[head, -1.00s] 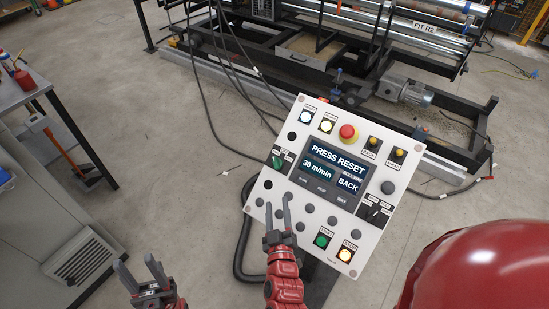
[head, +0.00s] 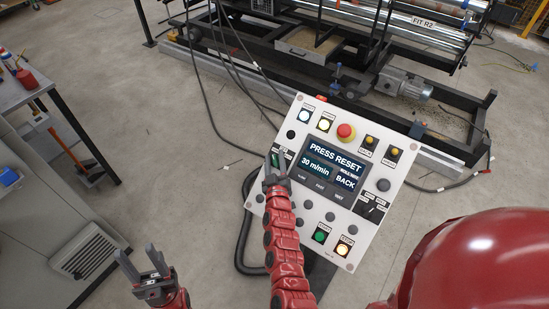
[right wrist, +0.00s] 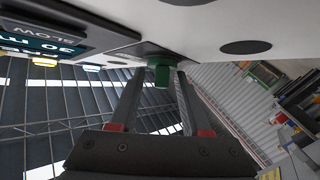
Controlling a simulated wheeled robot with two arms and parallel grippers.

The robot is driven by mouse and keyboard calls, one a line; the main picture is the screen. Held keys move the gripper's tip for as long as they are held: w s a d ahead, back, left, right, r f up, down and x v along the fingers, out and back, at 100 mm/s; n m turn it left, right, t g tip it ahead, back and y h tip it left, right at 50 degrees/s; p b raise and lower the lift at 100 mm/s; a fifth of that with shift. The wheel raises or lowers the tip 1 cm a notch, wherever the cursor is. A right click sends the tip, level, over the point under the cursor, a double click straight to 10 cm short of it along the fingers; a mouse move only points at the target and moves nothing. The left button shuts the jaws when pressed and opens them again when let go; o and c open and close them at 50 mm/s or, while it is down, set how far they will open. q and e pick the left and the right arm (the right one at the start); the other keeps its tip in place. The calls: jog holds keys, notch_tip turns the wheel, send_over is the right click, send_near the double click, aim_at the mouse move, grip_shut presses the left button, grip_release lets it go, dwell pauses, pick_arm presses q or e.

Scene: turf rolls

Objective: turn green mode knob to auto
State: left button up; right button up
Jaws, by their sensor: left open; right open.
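The green mode knob (head: 275,160) is on the left side of the white control panel (head: 294,105), and it also shows in the right wrist view (right wrist: 160,73). My right gripper (head: 277,168) is at the panel, open, with one finger on each side of the knob in the right wrist view. I cannot tell whether the fingers touch it. In the head view the gripper partly covers the knob and its label, so the knob's setting is not readable. My left gripper (head: 139,262) is open and empty, low on the left, away from the panel.
The panel's display (head: 332,169) reads PRESS RESET and 30 m/min. A red emergency button (head: 345,131) and other buttons surround it. A black knob (head: 374,210) is on the right. A roller machine (head: 400,40) stands behind, a table (head: 40,88) at left.

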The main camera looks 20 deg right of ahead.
grip_shut()
dwell(0.3)
jog(key=shift+f, duration=0.1)
jog(key=shift+f+m+h+b, duration=0.2)
jog(key=shift+m+h+b, duration=0.8)
jog(key=shift+b, duration=0.05)
jog(key=m+g+h+b, duration=0.1)
jog(key=m+h+b, duration=0.2)
jog(key=m+b, duration=0.1)
jog(key=m+g+h+b, duration=0.2)
jog(key=m+h+b, duration=0.2)
jog(key=b, duration=0.2)
jog(key=shift+w+f+m+g+h, duration=0.1)
jog(key=shift+f+m+g+h, duration=0.1)
jog(key=shift+m+g+h, duration=0.1)
jog(key=m+g+h+b, duration=0.1)
jog(key=m+g+b, duration=0.3)
jog(key=b, duration=0.3)
jog(key=m+g+h+b, duration=0.1)
jog(key=m+g+b, duration=0.3)
jog(key=b, duration=0.3)
jog(key=m+g+h+b, duration=0.2)
jog(key=m+g+b, duration=0.2)
jog(key=b, duration=0.3)
jog(key=shift+s+r+m+b, duration=0.2)
jog(key=shift+r+m+b, duration=0.15)
jog(key=shift+m, duration=0.45)
jog(key=shift+d+r+m+g+b, duration=0.1)
jog(key=shift+m+g+b, duration=0.75)
jog(key=shift+b, duration=0.7)
